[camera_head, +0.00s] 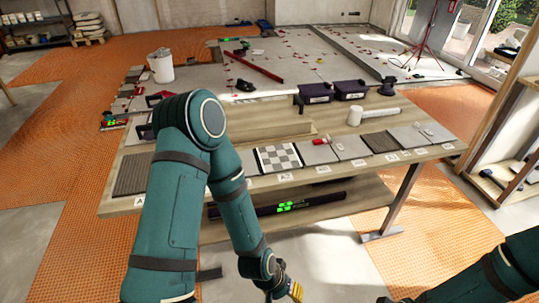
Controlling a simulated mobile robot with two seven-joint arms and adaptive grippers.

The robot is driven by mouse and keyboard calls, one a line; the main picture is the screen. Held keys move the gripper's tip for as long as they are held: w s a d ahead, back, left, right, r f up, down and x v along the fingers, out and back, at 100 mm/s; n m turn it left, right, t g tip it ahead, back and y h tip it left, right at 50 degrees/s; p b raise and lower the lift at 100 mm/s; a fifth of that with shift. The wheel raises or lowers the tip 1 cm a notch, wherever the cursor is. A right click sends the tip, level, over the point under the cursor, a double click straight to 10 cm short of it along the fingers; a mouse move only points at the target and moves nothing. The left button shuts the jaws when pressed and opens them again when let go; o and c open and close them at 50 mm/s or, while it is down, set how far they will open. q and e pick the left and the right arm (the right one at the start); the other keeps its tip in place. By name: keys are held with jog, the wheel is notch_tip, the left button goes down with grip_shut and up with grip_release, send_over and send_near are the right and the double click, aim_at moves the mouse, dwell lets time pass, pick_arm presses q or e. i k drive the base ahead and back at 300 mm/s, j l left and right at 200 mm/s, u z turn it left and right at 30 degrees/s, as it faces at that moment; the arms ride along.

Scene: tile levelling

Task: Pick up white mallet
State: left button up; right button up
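The white mallet (355,116) lies on the wooden workbench (300,128), right of its middle. Its pale head is at the left and a light handle points right. My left arm reaches over the bench's left part and bends down, so its wrist end (277,285) is at the bottom edge, in front of the bench and well below the mallet. A yellow piece shows beside it; the fingers cannot be made out. My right arm comes in at the lower right, and its gripper end (384,300) is mostly cut off by the bottom edge. Both are apart from the mallet.
Sample tiles (278,158) line the bench's front edge. Two dark purple boxes (349,90) stand behind the mallet, and a black tool (387,86) lies to their right. A white bucket (161,66) stands at the back left. A dark level (305,203) lies on the lower shelf.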

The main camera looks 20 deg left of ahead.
aim_at(356, 113)
jog(key=i+l+u, duration=0.1)
jog(key=i+l, duration=0.85)
